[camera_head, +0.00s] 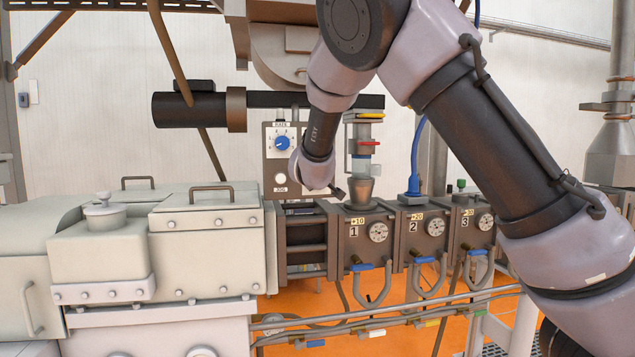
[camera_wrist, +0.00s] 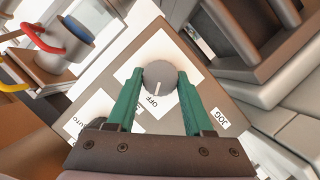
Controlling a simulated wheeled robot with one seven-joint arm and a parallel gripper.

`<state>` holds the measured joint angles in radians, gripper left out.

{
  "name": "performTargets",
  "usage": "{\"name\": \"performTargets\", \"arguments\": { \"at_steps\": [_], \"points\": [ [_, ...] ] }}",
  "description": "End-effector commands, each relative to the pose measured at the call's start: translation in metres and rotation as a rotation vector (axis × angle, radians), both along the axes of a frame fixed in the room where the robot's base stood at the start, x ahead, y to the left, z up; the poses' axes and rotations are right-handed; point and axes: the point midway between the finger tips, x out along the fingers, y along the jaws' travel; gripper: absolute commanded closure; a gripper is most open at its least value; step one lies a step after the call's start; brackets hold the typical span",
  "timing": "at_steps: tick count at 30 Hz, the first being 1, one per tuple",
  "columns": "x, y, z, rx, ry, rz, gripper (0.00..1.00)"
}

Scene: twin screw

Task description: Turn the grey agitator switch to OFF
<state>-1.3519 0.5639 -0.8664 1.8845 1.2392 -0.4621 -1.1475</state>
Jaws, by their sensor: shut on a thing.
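The grey agitator switch (camera_wrist: 158,73) is a round knob on a white plate of the brown control panel (camera_wrist: 215,90). The white line on the knob points toward the OFF label (camera_wrist: 153,102) in the wrist view. My gripper (camera_wrist: 160,77) has its two green fingers on either side of the knob, closed on it. In the head view the panel (camera_head: 268,187) stands upright behind the machine; my wrist is in front of its right part, and I cannot make out the grey switch or the fingers there.
A blue RATE knob (camera_head: 282,143) sits high on the panel, with a JOG label (camera_head: 280,188) below. Brown numbered barrel blocks (camera_head: 361,245) and a pale housing (camera_head: 205,225) lie below.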

Motion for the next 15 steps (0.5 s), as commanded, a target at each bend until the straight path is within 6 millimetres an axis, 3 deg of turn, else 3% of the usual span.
{"name": "performTargets", "arguments": {
  "at_steps": [6,7,8,9,15],
  "points": [
    [-0.0003,-0.0002,-0.0009,-0.002,0.001,0.001,1.0],
    [-0.0003,-0.0002,-0.0009,-0.002,0.001,0.001,0.37],
    [-0.0003,-0.0001,-0.001,-0.002,0.001,0.001,0.26],
    [-0.0002,-0.0001,-0.0008,-0.002,0.001,0.001,0.19],
    [-0.0001,-0.0001,-0.0005,-0.001,0.001,0.001,0.19]
  ]
}}
